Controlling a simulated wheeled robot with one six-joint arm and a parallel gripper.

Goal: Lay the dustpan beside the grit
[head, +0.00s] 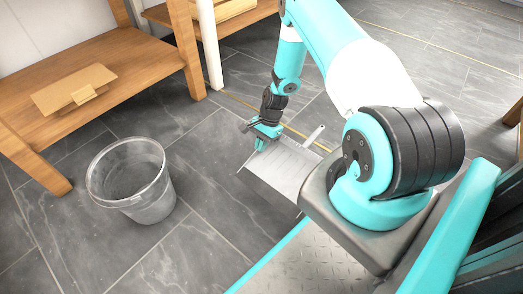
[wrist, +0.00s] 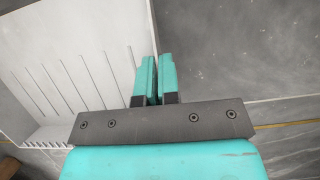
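The dustpan (head: 288,168) is a pale grey metal pan with ridges, in the middle of the head view, with a handle pointing away to the upper right. It fills the upper left of the wrist view (wrist: 70,60). My gripper (head: 260,145) is at its far left edge. In the wrist view my gripper's teal fingers (wrist: 156,72) are close together, with the pan's side wall running in between them. I cannot tell whether the pan touches the floor. I see no clear grit; a few pale specks on the floor in the wrist view are too small to tell.
A grey bucket (head: 132,185) stands on the dark tiled floor (head: 215,190) to the left. A wooden bench (head: 120,65) with a flat board (head: 75,88) on its shelf is at upper left. A white post (head: 209,45) stands beside it. Floor between bucket and dustpan is clear.

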